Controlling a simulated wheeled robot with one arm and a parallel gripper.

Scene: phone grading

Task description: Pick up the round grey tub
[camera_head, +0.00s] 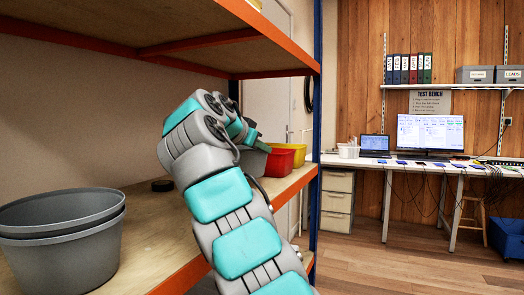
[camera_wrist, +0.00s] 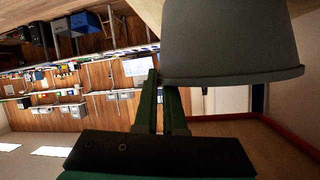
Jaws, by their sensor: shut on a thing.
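My gripper (camera_wrist: 160,82) has its two green fingers at the rim of a round grey tub (camera_wrist: 230,40) and is shut on it. One finger shows beside the tub's wall; the other goes behind the rim. The wrist view is turned over, so the tub's rim points down in it. In the head view a grey tub (camera_head: 252,163) shows partly behind my arm, below my gripper (camera_head: 254,141), on or just above the shelf; I cannot tell which. Two larger round grey tubs (camera_head: 62,240) stand nested at the near left of the shelf.
A red bin (camera_head: 279,162) and a yellow bin (camera_head: 293,151) stand right of the held tub. A dark roll (camera_head: 162,185) lies on the wooden shelf (camera_head: 150,235). An upper shelf (camera_head: 120,30) hangs overhead, with a blue post (camera_head: 317,110) at right.

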